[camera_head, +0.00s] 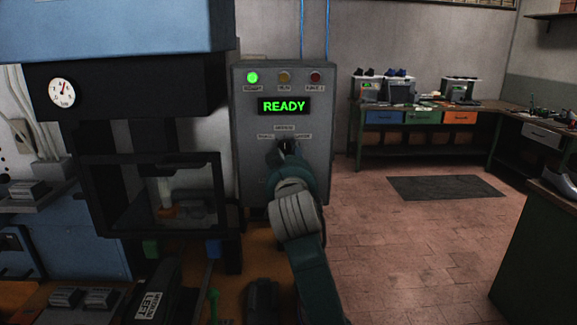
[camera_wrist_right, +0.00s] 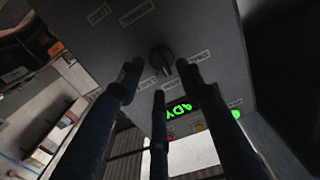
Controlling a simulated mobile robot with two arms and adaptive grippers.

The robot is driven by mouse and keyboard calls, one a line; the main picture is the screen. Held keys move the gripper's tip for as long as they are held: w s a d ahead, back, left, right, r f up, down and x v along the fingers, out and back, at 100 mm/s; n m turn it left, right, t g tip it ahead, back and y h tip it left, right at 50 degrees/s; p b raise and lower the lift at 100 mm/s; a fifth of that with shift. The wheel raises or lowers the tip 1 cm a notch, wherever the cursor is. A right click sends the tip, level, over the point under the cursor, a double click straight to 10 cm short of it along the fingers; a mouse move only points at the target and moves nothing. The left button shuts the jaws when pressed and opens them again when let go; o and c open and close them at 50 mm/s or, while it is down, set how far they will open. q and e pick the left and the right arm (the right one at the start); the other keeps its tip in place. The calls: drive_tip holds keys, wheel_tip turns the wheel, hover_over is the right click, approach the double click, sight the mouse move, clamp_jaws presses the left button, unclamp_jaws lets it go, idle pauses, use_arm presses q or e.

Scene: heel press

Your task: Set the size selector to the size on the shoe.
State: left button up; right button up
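The size selector is a small dark knob (camera_wrist_right: 162,60) on the front of a grey control box (camera_head: 245,165), with printed labels around it. The labels are too small or too oblique to read, and I cannot tell which one the knob points at. My right gripper (camera_head: 288,152) is in front of the knob in the head view and mostly hides it. In the right wrist view the fingers of the right gripper (camera_wrist_right: 158,80) are spread, with the knob just beyond and between their tips. My left gripper is not in view.
The box has a green READY display (camera_head: 284,106) and a lit green lamp (camera_head: 252,77). A press (camera_head: 130,90) with a dial stands left of the box. Open tiled floor (camera_head: 400,240) lies to the right, with a workbench (camera_head: 420,104) behind.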

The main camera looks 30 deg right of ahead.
drive_tip(key=v, duration=0.9)
